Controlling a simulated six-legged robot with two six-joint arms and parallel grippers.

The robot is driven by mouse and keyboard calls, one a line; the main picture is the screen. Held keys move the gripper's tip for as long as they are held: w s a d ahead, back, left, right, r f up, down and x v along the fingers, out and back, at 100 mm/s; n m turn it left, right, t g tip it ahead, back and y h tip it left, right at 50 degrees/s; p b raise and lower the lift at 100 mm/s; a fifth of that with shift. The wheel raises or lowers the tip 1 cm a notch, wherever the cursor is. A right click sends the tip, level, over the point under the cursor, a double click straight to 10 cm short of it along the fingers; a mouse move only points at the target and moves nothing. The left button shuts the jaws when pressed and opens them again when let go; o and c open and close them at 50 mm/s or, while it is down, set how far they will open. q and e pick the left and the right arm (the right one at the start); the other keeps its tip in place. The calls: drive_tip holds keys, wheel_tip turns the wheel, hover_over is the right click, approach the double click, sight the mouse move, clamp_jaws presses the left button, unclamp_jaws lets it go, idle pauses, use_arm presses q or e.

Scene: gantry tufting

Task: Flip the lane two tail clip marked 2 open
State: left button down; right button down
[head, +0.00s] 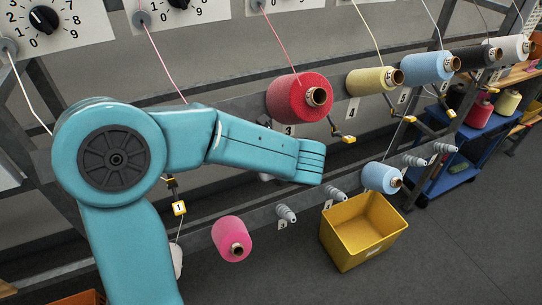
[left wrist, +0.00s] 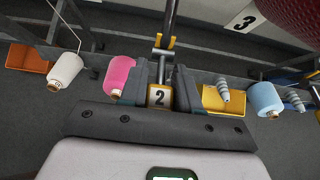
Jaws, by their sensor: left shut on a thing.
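The tail clip marked 2 (left wrist: 159,97) is a yellow-edged tag on a metal arm, in the middle of the left wrist view. My left gripper (left wrist: 160,86) is shut on it, with one dark finger on each side of the tag. I cannot tell from this view whether the clip is open. In the head view my left arm covers lane two, and the gripper and clip are hidden. My right gripper is in neither view.
A red cone (head: 297,98) and a yellow cone (head: 369,81) sit on the upper rail. Below are a pink cone (head: 231,238), bare pegs (head: 286,214) and a blue cone (head: 381,178). A yellow bin (head: 350,253) stands beneath. A blue cart (head: 455,180) is at right.

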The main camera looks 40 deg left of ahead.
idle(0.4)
use_arm(q)
drive_tip(key=c, duration=0.9)
unclamp_jaws()
drive_tip(key=shift+r, duration=0.1)
drive_tip(key=v, duration=1.6)
drive_tip(key=shift+s+a+r+b, duration=0.1)
drive_tip(key=shift+s+r+b, duration=0.05)
drive_tip(key=shift+r+b, duration=0.2)
